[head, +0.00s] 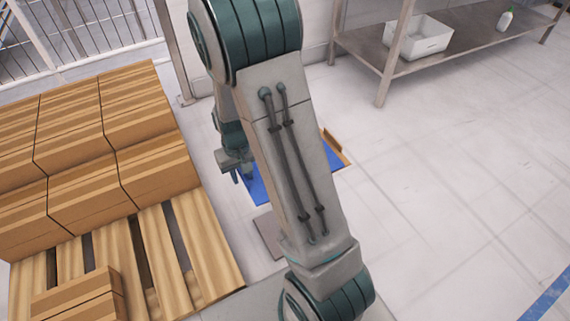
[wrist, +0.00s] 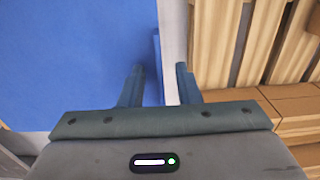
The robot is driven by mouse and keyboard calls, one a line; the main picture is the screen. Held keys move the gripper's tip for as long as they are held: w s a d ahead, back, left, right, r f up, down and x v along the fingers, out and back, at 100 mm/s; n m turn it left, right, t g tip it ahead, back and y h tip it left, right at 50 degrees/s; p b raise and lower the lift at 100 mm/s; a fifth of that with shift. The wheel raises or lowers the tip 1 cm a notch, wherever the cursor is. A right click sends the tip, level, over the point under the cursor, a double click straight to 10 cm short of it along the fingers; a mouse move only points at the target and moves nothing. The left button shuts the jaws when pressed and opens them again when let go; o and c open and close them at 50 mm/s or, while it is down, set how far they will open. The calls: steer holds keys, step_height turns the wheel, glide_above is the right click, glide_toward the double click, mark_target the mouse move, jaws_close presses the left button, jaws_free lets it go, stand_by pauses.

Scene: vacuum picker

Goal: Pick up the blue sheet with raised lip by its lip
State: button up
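The blue sheet (wrist: 75,60) fills the left of the wrist view. Its raised lip (wrist: 157,60) runs along its right edge as a narrow blue strip. My gripper (wrist: 160,70) is open, with one finger over the sheet's side of the lip and the other beyond its outer side. The lip shows in the gap between the fingers, and neither finger visibly touches it. In the head view the sheet (head: 256,186) lies low behind my arm, which hides much of it. My gripper (head: 241,174) shows at the sheet's left edge there.
A wooden pallet (head: 205,240) with stacked cardboard boxes (head: 90,150) stands at the left, close to the sheet. A brown wooden piece (head: 337,148) is at the sheet's far right. A metal shelf (head: 465,40) holds a white bin (head: 420,38). The right floor is clear.

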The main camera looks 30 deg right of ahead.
steer(key=shift+r, duration=0.1)
jaws_close()
